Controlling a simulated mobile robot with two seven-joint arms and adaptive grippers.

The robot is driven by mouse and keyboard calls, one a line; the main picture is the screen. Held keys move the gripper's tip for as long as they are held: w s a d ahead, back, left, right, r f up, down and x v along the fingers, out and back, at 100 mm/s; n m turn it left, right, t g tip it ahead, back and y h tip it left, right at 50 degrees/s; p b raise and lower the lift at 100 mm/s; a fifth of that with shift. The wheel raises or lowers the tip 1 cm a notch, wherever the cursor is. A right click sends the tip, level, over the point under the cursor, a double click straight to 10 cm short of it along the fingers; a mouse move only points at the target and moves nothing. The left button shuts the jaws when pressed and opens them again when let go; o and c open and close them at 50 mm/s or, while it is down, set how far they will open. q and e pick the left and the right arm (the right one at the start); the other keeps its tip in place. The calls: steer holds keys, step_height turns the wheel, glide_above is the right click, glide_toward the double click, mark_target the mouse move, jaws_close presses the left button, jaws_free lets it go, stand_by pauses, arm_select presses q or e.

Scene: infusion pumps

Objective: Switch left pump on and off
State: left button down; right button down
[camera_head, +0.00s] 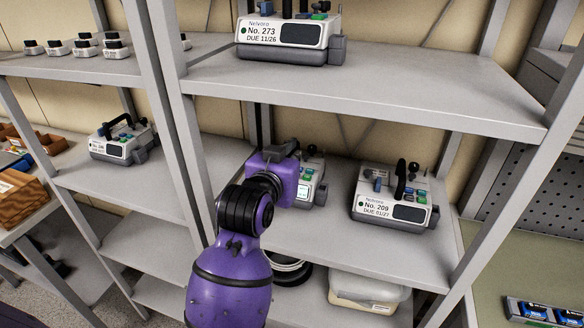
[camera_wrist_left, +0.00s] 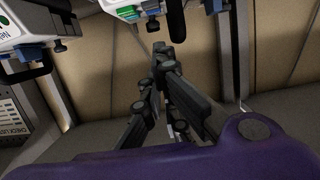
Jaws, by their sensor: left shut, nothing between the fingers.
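The left pump (camera_head: 311,184), a white and grey unit with a small screen, stands on the middle shelf, largely hidden behind my purple left wrist. My left gripper (camera_head: 287,148) is above its back left part, with dark fingers closed together and empty. In the left wrist view, the fingers (camera_wrist_left: 161,50) meet near a pump (camera_wrist_left: 132,10) with a green part and black handle at the top edge; I cannot tell whether they touch it. The right pump (camera_head: 388,211), labelled No. 209, stands to the right on the same shelf. My right gripper is not in view.
Pump No. 273 (camera_head: 290,38) sits on the shelf above (camera_head: 390,92), which overhangs the arm. Another pump (camera_head: 122,143) stands on the left rack. A shelf post (camera_head: 172,110) rises left of my arm. A lidded tub (camera_head: 365,292) sits below.

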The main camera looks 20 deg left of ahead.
arm_select(q)
steer(key=v, duration=0.7)
steer(key=shift+s, duration=0.4)
steer(key=shift+r, duration=0.1)
steer(key=s+a+f+g+y, duration=0.15)
steer(key=s+f+g, duration=0.25)
steer(key=s+f, duration=0.5)
steer(key=s+a+f+g+h, duration=0.1)
steer(key=s+a+f+g, duration=0.35)
steer(key=f, duration=0.85)
steer(key=s+f+g, duration=0.2)
steer(key=s+f, duration=0.2)
steer(key=s, duration=0.3)
steer(key=s+a+f+g+y, duration=0.1)
steer(key=s+f, duration=0.2)
steer(key=s, duration=0.4)
steer(key=s+f+g, duration=0.2)
steer(key=s+f, duration=0.2)
steer(key=s, duration=0.3)
steer(key=w+d+f+t, duration=0.2)
steer(key=w+f+t, duration=0.1)
steer(key=f, duration=0.3)
steer(key=w+d+f+t+h, duration=0.1)
steer(key=w+d+f+t, duration=0.1)
steer(key=w+f+t, duration=0.2)
steer(key=shift+w+d+f, duration=0.3)
steer(key=shift+w+f, duration=0.25)
steer(key=shift+f, duration=0.4)
